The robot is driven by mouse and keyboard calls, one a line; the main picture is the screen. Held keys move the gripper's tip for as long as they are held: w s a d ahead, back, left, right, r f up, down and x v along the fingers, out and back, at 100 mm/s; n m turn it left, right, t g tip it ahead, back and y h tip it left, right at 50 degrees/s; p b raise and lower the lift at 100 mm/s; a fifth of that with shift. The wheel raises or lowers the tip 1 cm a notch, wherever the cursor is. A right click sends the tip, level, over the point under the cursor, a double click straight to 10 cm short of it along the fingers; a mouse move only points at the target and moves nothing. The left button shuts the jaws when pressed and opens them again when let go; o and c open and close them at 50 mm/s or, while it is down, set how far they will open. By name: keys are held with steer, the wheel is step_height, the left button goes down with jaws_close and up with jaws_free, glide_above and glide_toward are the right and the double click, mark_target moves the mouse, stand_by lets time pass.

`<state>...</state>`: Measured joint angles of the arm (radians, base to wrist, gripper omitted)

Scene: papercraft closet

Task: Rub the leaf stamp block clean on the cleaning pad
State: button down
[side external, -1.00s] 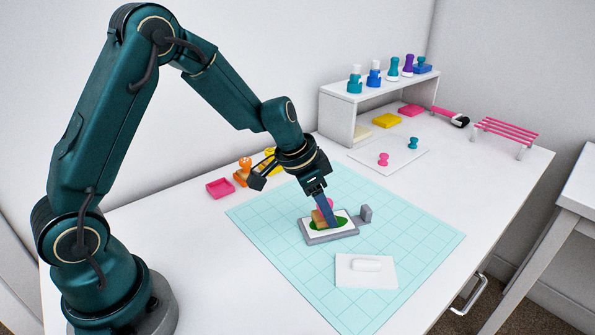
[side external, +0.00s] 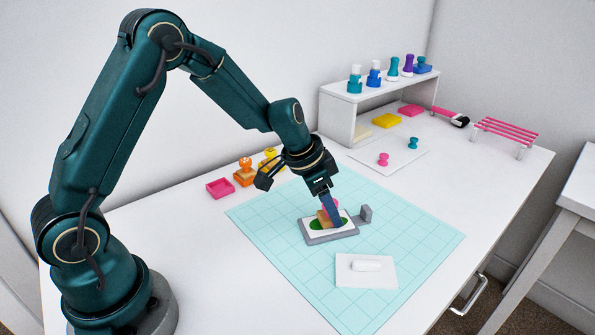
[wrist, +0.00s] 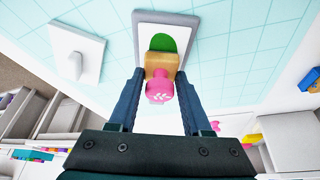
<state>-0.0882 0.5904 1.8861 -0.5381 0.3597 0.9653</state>
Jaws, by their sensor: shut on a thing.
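The leaf stamp block has a tan wooden body (side external: 323,217) and a pink knob with a white leaf mark (wrist: 160,88). My gripper (side external: 332,215) is shut on it, with one blue finger on each side in the wrist view (wrist: 159,75). The block is upright, low over the cleaning pad, and appears to rest on it. The cleaning pad (side external: 334,239) is a grey tray with a white top; it also shows in the wrist view (wrist: 144,17). A green ink smear (wrist: 172,43) lies on the white top beside the block. The block's underside is hidden.
The pad stands on a teal grid mat (side external: 270,230). A white card (side external: 350,278) with a white block lies in front. Orange and yellow stamps (side external: 244,172) and a pink tray (side external: 220,188) are behind left. A shelf (side external: 340,105) with bottles stands at the back.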

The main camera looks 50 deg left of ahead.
steer(key=shift+r, duration=3.05)
